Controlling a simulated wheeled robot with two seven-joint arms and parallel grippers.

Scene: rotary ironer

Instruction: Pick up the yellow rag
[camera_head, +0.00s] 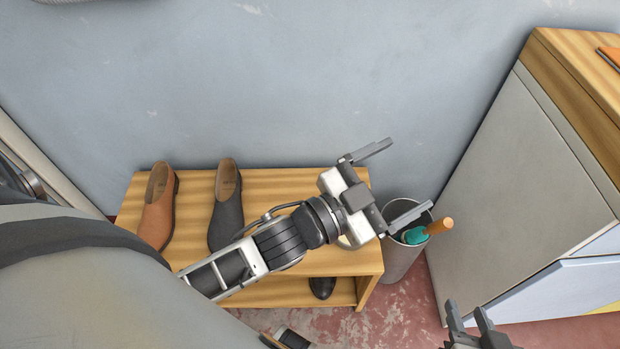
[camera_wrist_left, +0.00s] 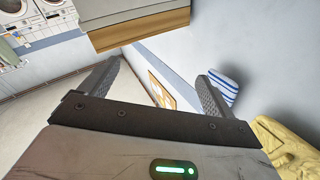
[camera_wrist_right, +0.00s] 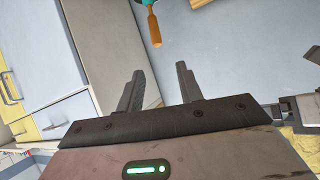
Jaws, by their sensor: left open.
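A crumpled yellow cloth (camera_wrist_left: 292,145), which looks like the yellow rag, shows at the lower right edge of the left wrist view, partly cut off. I cannot make out the rag in the head view. My left gripper (camera_head: 411,174) is open and empty above the right end of the wooden shoe bench; its fingers also show spread in the left wrist view (camera_wrist_left: 160,72). The cloth lies outside them, beyond the right finger. My right gripper (camera_head: 469,313) is at the bottom edge of the head view. Its fingers are apart and empty in the right wrist view (camera_wrist_right: 159,72).
The wooden bench (camera_head: 285,185) carries a brown shoe (camera_head: 158,210) and a dark shoe (camera_head: 226,205). A grey bin (camera_head: 398,262) holds a teal tool with an orange handle (camera_head: 440,226). A grey cabinet (camera_head: 510,190) stands at the right. A wall closes the back.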

